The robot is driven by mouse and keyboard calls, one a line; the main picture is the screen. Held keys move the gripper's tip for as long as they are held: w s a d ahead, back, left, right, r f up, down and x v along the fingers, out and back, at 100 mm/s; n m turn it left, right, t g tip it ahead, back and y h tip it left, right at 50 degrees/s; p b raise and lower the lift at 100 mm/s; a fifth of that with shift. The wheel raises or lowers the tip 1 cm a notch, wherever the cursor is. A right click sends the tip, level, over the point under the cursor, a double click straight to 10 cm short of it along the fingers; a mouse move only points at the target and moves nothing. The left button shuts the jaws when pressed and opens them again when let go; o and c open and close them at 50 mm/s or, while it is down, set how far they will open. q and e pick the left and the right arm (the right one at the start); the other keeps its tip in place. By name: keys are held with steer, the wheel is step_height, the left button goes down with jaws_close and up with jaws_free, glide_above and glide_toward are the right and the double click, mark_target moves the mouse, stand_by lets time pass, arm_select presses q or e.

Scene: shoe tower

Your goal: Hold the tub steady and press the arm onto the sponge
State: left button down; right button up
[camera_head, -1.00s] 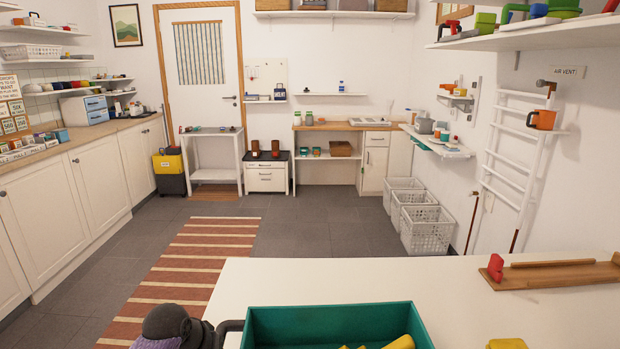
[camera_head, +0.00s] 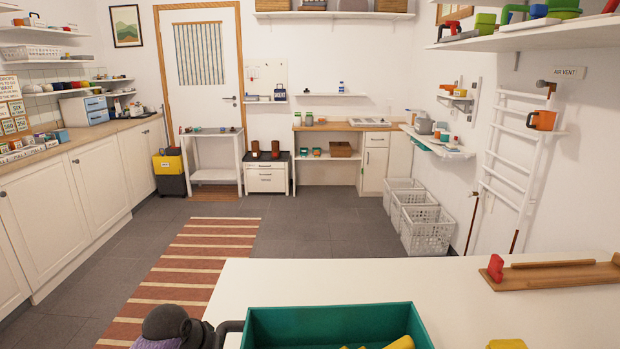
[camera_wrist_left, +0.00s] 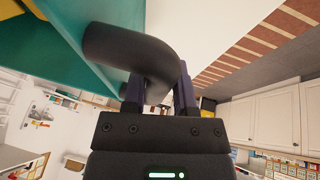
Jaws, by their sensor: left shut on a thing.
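The teal tub (camera_head: 335,322) stands on the white table at the bottom of the head view, cut off by the lower edge. Its dark curved handle (camera_head: 228,328) sticks out on the left side. In the left wrist view, my left gripper (camera_wrist_left: 160,97) is shut on this handle (camera_wrist_left: 130,50), with the tub's teal wall (camera_wrist_left: 55,75) beside it. Yellow pieces (camera_head: 400,342) lie in the tub; I cannot tell whether one is the sponge. Another yellow thing (camera_head: 507,344) sits on the table to the right, partly cut off. My right gripper is not in view.
A wooden board (camera_head: 555,275) with a red piece (camera_head: 496,267) lies on the table's right side. The white table top (camera_head: 400,275) is clear behind the tub. A striped rug (camera_head: 190,270) and white baskets (camera_head: 427,230) are on the floor beyond.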

arm_select(q)
steer(key=shift+r, duration=0.1)
steer(key=shift+d+f, duration=0.1)
steer(key=shift+f, duration=0.1)
stand_by(0.5)
steer(key=shift+s+f, duration=0.15)
steer(key=shift+s+d+f, duration=0.1)
stand_by(1.6)
stand_by(0.9)
steer(key=shift+c, duration=1.6)
jaws_free()
steer(key=shift+w, duration=0.2)
steer(key=shift+r, duration=0.2)
